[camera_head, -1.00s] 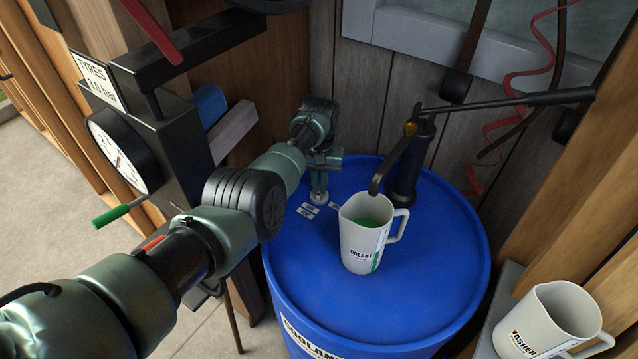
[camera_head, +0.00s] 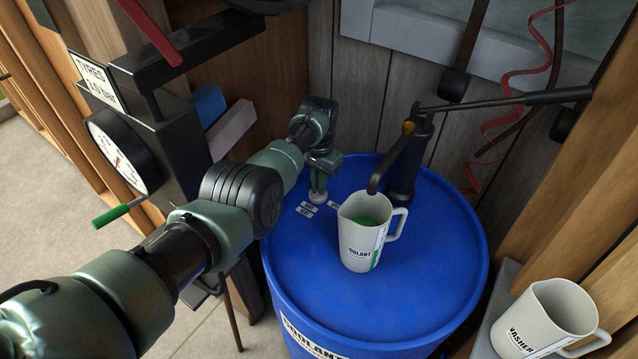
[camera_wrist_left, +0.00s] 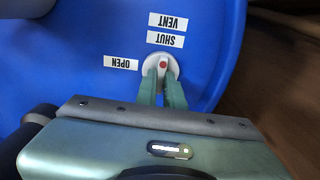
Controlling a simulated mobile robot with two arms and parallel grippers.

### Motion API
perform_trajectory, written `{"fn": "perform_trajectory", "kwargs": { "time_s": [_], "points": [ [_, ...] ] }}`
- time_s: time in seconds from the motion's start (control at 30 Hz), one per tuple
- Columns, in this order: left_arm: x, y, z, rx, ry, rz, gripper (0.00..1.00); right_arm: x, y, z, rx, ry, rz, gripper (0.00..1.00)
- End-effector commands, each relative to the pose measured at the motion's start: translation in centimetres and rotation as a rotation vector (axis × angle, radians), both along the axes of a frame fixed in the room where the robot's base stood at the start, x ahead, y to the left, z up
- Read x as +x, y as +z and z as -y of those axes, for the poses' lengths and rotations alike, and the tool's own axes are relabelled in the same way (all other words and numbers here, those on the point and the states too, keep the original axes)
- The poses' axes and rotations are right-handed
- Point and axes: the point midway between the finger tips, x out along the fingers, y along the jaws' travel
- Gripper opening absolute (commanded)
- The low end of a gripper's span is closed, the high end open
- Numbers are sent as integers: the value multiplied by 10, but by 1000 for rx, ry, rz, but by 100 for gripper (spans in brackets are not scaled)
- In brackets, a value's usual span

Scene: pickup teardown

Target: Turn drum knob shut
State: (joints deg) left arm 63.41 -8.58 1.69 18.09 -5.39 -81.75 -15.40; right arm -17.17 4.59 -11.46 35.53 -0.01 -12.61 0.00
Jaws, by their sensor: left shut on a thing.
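The drum knob is a small pale round vent knob (camera_head: 318,198) on the blue drum's top, behind and left of the coolant jug. It also shows in the left wrist view (camera_wrist_left: 153,59) with a red mark on it. Labels reading VENT (camera_wrist_left: 167,21), SHUT (camera_wrist_left: 165,39) and OPEN (camera_wrist_left: 121,63) lie beside it. My left gripper (camera_head: 319,188) points down at the knob and is shut on it. Its two green fingers (camera_wrist_left: 163,77) sit at the knob and hide part of it. I cannot tell which label the knob points to. My right gripper is not in view.
The coolant jug (camera_head: 357,246) with green liquid stands on the blue drum (camera_head: 430,290) under the pump spout (camera_head: 384,172). A washer jug (camera_head: 556,315) stands at lower right. A tyre gauge stand (camera_head: 178,150) is close to my left arm.

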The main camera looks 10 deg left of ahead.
Motion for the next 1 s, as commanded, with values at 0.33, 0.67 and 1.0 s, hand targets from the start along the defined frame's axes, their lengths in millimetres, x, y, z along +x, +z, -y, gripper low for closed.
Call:
{"fn": "perform_trajectory", "kwargs": {
  "time_s": [0.33,0.67,1.0],
  "points": [
    [0,0,0,1,-3,1,26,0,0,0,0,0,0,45],
    [0,1,0,1,-2,1,31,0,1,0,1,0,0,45],
    [1,48,0,0,-2,4,31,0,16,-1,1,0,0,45]
  ]
}}
